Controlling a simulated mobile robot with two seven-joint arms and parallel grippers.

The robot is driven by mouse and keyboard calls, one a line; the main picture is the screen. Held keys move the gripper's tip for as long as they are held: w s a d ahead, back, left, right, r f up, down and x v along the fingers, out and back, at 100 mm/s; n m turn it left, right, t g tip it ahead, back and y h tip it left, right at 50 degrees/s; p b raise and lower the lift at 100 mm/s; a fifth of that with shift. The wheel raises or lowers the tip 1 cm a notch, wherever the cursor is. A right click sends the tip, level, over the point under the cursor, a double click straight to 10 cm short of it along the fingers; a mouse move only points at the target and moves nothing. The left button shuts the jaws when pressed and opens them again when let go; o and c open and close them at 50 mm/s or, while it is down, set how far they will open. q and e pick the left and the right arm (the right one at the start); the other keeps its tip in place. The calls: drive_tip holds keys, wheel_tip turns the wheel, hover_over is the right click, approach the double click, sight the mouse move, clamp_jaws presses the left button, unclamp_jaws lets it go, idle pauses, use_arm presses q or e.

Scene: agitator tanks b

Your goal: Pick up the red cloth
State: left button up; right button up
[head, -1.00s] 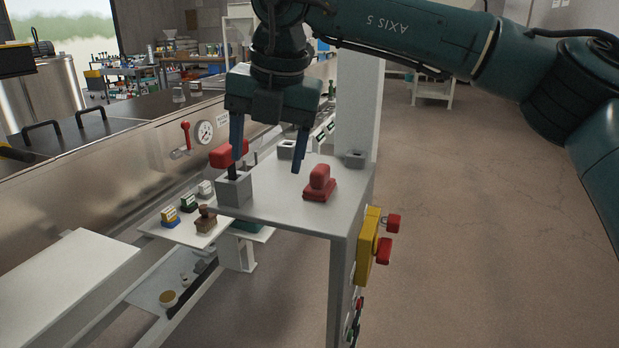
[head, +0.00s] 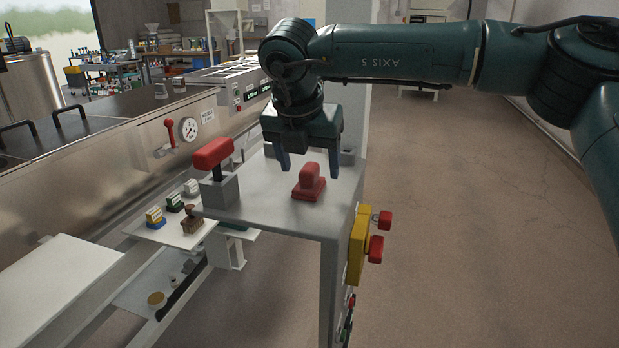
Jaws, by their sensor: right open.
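A red piece (head: 309,188) stands on the grey stand top, with a flat base and an upright, rounded upper part. It is the only loose red thing on the top, though its shape looks more like a stamp or folded bundle than a flat cloth. My right gripper (head: 309,164) is open and empty, pointing down, with its blue fingers to the left and right of the red piece's upper part in the picture. Whether the fingers are directly around it or behind it, I cannot tell. My left gripper is out of view.
A red-handled tool (head: 213,153) stands in a grey block (head: 219,190) at the stand's left edge. A lower shelf (head: 150,232) holds several small blocks. Floor at right is clear.

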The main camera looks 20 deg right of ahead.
sight(308, 167)
drive_tip(key=x, duration=0.3)
drive_tip(key=shift+w+a+f, duration=0.1)
drive_tip(key=c, duration=1.1)
